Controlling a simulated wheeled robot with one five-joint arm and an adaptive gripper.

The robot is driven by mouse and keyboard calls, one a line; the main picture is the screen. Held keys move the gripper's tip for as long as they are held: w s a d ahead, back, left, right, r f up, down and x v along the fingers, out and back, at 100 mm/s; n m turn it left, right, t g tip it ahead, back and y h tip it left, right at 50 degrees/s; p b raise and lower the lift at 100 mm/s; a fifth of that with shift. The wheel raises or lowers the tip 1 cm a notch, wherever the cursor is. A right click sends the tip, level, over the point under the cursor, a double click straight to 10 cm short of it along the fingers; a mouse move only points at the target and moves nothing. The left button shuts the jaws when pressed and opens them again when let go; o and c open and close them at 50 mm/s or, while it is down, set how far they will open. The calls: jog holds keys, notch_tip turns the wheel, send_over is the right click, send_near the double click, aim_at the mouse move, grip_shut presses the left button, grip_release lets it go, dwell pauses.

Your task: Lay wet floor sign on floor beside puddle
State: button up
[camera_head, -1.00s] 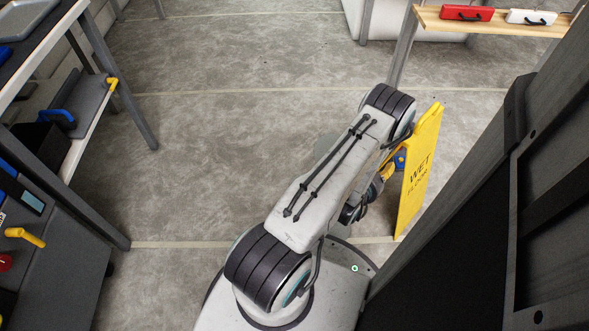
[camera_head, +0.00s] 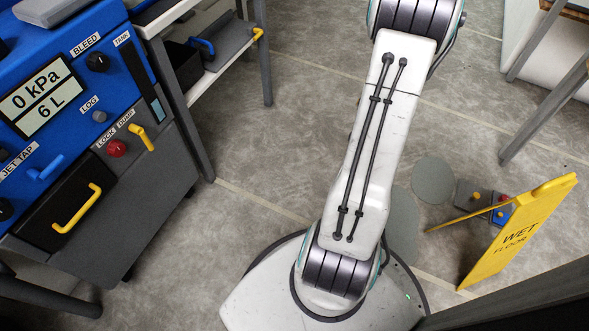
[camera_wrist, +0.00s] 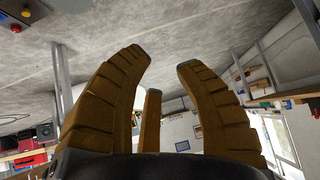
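The yellow wet floor sign (camera_head: 520,232) stands on the floor at the lower right of the head view. Its two panels are spread like a tent, with the "WET FLOOR" lettering facing me. Smooth grey-green round patches, which look like the puddle (camera_head: 433,180), lie on the floor just left of the sign, partly hidden by my arm. My gripper (camera_wrist: 162,60) shows in the wrist view with its fingers apart and nothing between them. It is out of the head view, beyond the top edge, away from the sign.
A blue and grey machine (camera_head: 100,130) with yellow handles stands at the left, with a shelf unit (camera_head: 205,90) behind it. A small grey box (camera_head: 478,196) with coloured knobs shows behind the sign. A dark beam crosses the lower right corner. Open floor lies between the shelf and my arm.

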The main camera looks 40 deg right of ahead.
jog(key=w+a+r+n+y, duration=0.2)
jog(key=w+a+r+n, duration=0.15)
jog(key=a, duration=0.75)
jog(key=w+a+r+n+y, duration=0.25)
jog(key=a+r, duration=0.25)
jog(key=a, duration=0.6)
jog(key=s+a+r+n+g+y, duration=0.1)
jog(key=s+a+r+n, duration=0.1)
jog(key=s+a, duration=0.4)
jog(key=s+a+r+n+g+y, duration=0.1)
jog(key=s+a+r+n, duration=0.2)
jog(key=s+a, duration=0.4)
jog(key=a+n, duration=0.1)
jog(key=a, duration=0.2)
jog(key=shift+s+n+g+y, duration=0.15)
jog(key=shift+n+g+y, duration=0.15)
jog(key=shift+y, duration=0.05)
jog(key=shift+r, duration=0.1)
notch_tip(320, 180, up, 34)
jog(key=t+p, duration=0.1)
jog(key=p, duration=3.1)
jog(key=shift+s+d, duration=0.1)
